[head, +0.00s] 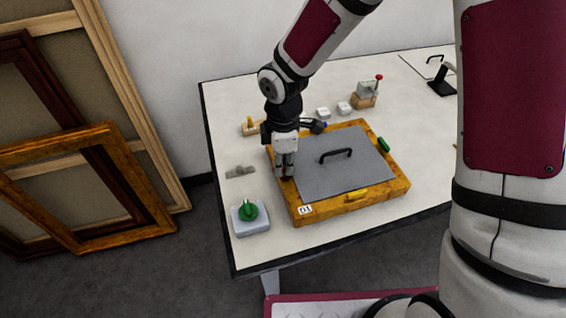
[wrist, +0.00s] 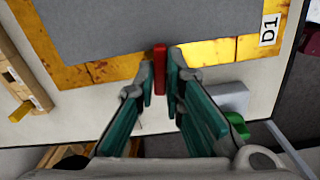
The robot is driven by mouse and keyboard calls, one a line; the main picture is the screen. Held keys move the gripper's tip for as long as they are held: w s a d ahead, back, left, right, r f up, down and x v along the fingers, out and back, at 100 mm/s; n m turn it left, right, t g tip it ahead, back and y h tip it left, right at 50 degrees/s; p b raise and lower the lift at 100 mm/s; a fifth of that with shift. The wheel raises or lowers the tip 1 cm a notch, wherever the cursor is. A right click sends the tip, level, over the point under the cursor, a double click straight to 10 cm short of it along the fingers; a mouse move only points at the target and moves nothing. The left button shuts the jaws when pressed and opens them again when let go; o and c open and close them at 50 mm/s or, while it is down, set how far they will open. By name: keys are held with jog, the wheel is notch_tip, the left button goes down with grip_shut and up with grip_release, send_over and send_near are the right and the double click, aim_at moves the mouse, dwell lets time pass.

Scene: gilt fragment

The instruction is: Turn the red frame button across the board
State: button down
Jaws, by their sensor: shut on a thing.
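The gilt frame (head: 404,186) lies flat on the table with a grey board (head: 360,172) inside it and a black handle (head: 337,155) on the board. The red frame button (wrist: 160,66) is on the frame's left side in the head view, where my gripper mostly hides it. In the wrist view it lies across the gilt rail, its upper end at the board's edge; overlap there is hard to judge. My gripper (head: 285,172) points down and is shut on the red button. A yellow button (head: 357,196) is on the front rail and a green button (head: 383,145) on the right rail.
A white box with a green knob (head: 248,212) stands left of the frame. Grey pieces (head: 240,171), a wooden block with a yellow part (head: 250,127) and small white blocks (head: 323,112) lie around it. Picture frames (head: 75,190) lean on the wall at left.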

jog(key=shift+n, duration=1.1)
jog(key=c, duration=1.7)
grip_release()
notch_tip(320, 180, up, 12)
